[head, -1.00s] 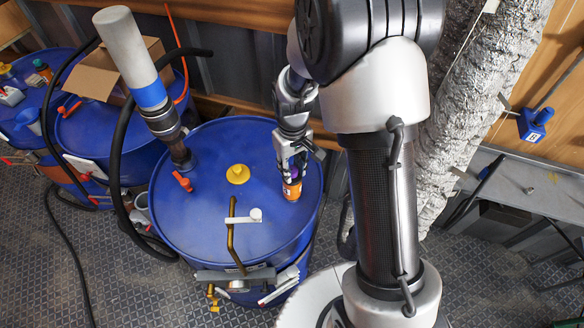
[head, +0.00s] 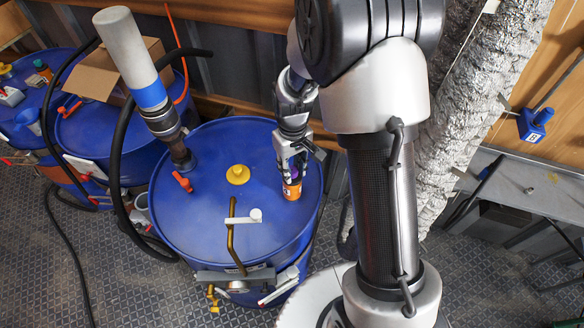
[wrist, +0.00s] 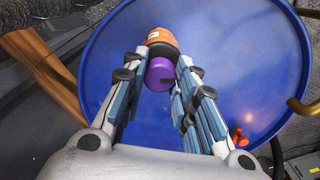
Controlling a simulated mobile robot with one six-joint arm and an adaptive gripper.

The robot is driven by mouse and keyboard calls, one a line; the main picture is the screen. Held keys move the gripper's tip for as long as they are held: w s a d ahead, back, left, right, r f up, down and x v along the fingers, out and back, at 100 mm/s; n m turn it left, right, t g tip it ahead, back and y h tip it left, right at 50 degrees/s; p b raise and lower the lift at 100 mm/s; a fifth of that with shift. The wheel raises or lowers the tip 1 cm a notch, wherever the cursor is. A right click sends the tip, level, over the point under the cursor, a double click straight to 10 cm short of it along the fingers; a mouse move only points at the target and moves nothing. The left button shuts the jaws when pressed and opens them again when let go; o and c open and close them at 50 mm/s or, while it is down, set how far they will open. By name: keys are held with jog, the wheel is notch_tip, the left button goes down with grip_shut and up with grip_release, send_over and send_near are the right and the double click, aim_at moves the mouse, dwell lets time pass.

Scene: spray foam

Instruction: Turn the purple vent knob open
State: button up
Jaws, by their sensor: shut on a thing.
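The purple vent knob (wrist: 160,74) sits on an orange and black body (wrist: 157,38) in the wrist view, between my two fingers. The orange body also shows in the head view (head: 292,191), upright on the right part of the blue drum lid (head: 215,150). My gripper (head: 291,172) comes down from above and is shut on the purple knob, one finger on each side. In the wrist view the fingertips of my gripper (wrist: 162,62) reach to the knob's far end. In the head view the fingers hide most of the knob.
A yellow cap (head: 238,174) and a bent brass pipe (head: 234,235) are on the same lid. A thick grey pipe with a blue band (head: 150,95) and a red-handled valve (head: 182,181) stand at its left. Another blue drum (head: 95,135) is farther left.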

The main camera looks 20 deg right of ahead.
jog(key=o, duration=1)
jog(key=shift+o, duration=0.2)
jog(key=shift+r, duration=0.1)
notch_tip(320, 180, up, 12)
